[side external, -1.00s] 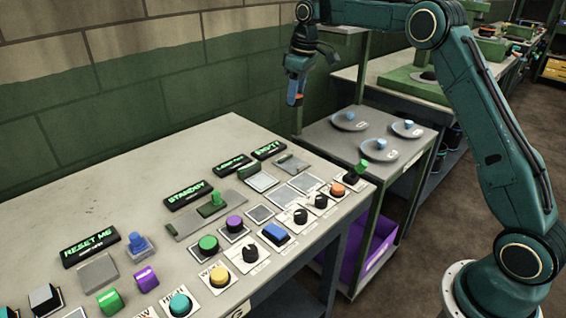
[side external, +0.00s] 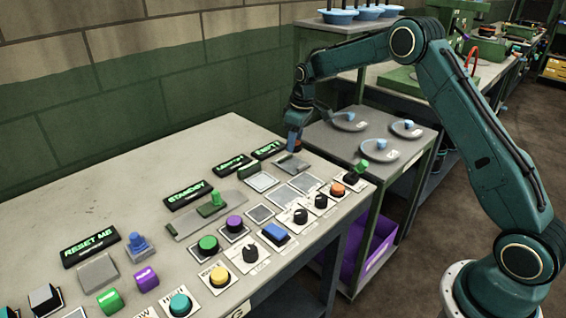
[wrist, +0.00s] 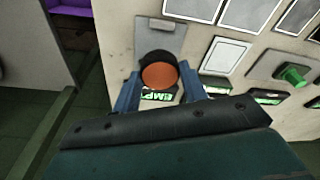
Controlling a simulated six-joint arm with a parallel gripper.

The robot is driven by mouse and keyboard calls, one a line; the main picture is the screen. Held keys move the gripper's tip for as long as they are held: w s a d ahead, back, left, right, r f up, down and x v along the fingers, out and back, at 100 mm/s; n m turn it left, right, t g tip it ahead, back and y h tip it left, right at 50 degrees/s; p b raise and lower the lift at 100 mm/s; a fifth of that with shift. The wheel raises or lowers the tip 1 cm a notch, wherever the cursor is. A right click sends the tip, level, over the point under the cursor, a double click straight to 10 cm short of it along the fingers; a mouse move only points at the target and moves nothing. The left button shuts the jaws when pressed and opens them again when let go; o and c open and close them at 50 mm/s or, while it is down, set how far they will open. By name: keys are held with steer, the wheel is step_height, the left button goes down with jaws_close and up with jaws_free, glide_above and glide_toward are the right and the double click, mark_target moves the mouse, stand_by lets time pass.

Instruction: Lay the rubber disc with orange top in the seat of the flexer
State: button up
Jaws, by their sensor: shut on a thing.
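The rubber disc (wrist: 158,76) has an orange top and dark sides. In the wrist view it sits between the two blue fingers of my gripper (wrist: 160,85), which is shut on it. In the side view my gripper (side external: 295,147) is low over the far right end of the bench. What looks like the flexer is a grey plate (side external: 291,164) with a raised bar, beside the lit "EMPTY" sign (side external: 267,150). In the wrist view the disc covers part of this plate (wrist: 172,38). I cannot tell whether the disc touches it.
Square pads (side external: 306,183), black knobs (side external: 300,216) and coloured buttons (side external: 208,243) crowd the panel to the front and left. A cart (side external: 410,170) with round grey dishes stands to the right. The bench's back left is clear.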

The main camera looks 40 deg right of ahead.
mark_target(294, 165)
steer(key=shift+f, duration=0.6)
steer(key=shift+f, duration=2.1)
steer(key=shift+f, duration=0.15)
steer(key=o, duration=1)
steer(key=shift+c, duration=0.2)
steer(key=r, duration=0.3)
steer(key=s+r, duration=0.1)
steer(key=r, duration=0.7)
steer(key=shift+s+d, duration=0.25)
steer(key=shift+d, duration=0.05)
steer(key=shift+s+r, duration=0.1)
steer(key=shift+r, duration=0.5)
